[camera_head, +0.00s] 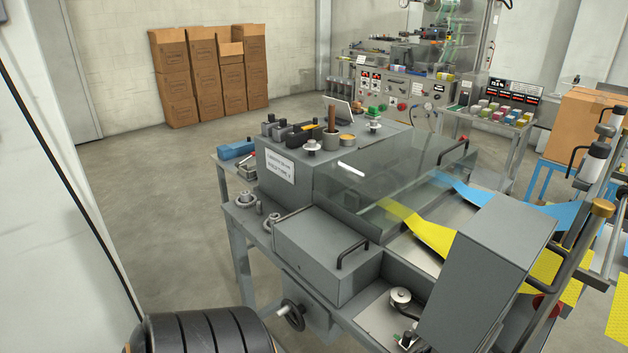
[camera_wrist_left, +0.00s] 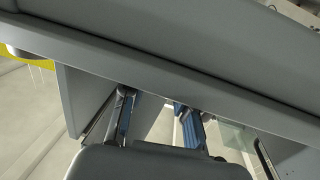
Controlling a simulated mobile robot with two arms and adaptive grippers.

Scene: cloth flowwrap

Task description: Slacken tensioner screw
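A grey wrapping machine (camera_head: 330,255) with yellow and blue film webs stands in the middle of the head view. A dark handwheel (camera_head: 291,312) is on its front side, and small round metal fittings (camera_head: 244,199) sit on its left edge. I cannot tell which part is the tensioner screw. My left gripper (camera_wrist_left: 153,103) shows in the left wrist view with its two fingers apart and nothing visible between them. Its fingertips are close to the underside of a long grey part (camera_wrist_left: 160,65), which hides what is beyond. My right gripper is not in view.
A clear cover (camera_head: 400,175) with a black handle lies over the yellow film (camera_head: 430,232). Cardboard boxes (camera_head: 205,75) stand against the back wall. A control panel bench (camera_head: 400,95) is at the back. Open floor lies to the left of the machine.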

